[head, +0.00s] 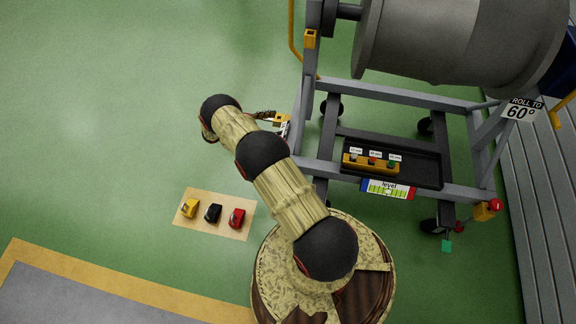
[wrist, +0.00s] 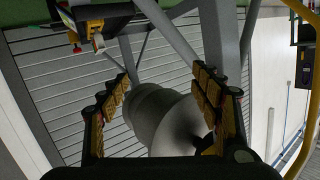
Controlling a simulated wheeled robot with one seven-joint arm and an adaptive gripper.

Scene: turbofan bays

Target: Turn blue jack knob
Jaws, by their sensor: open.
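My gripper (wrist: 163,80) is open in the wrist view, with its two padded fingers apart and nothing held between them. In the head view my gripper (head: 266,116) is partly hidden by my arm, near the left side of the grey stand. I cannot make out a blue jack knob in either view. A yellow jack housing with a red knob (head: 494,205) is at the stand's right front corner. A small green piece (head: 446,246) is below it. The matching left front corner is largely hidden by my arm.
The grey stand (head: 400,95) carries a large grey engine barrel (head: 430,40). A black tray (head: 420,165) and a level gauge (head: 388,189) are at its front. Yellow, black and red blocks lie on a tan mat (head: 225,230). Green floor at left is clear.

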